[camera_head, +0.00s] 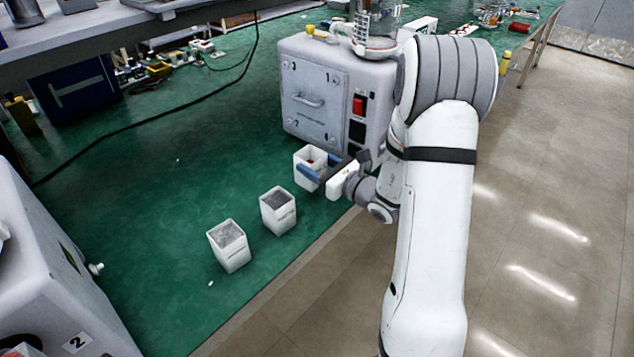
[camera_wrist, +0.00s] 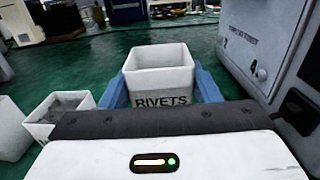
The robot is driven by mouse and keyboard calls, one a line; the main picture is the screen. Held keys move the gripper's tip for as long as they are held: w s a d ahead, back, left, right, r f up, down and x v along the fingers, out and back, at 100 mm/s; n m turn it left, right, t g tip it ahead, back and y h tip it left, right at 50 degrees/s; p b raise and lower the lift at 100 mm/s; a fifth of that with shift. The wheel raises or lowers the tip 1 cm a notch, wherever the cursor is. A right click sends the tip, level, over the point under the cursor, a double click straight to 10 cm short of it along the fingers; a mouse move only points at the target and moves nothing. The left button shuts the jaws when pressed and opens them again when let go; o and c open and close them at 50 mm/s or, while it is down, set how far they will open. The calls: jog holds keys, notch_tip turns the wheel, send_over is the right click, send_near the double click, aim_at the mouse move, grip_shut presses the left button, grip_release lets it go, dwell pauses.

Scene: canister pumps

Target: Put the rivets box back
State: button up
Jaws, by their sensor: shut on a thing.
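The rivets box (camera_head: 306,157) is a small white open-topped box. In the wrist view its front reads "RIVETS" (camera_wrist: 160,88), and it sits upright between two blue fingers. My gripper (camera_head: 318,169) is shut on it, with one finger on each side, near the table's front edge in the head view. Its blue fingers also show in the wrist view (camera_wrist: 160,92). I cannot tell whether the box's bottom touches the green table. The box's contents are mostly hidden; a reddish bit shows inside in the head view.
Two white boxes with grey contents, one (camera_head: 278,211) nearer and one (camera_head: 229,246) farther left, stand on the green table (camera_head: 170,190). A grey machine with a red switch (camera_head: 335,95) stands right behind my gripper. Another machine (camera_head: 55,270) is at lower left. A black cable crosses the table.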

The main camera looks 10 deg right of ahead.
jog(key=shift+f, duration=2.25)
jog(key=shift+f+b, duration=0.2)
jog(key=shift+b, duration=0.2)
jog(key=o, duration=1.2)
jog(key=shift+c, duration=0.2)
jog(key=shift+r, duration=0.15)
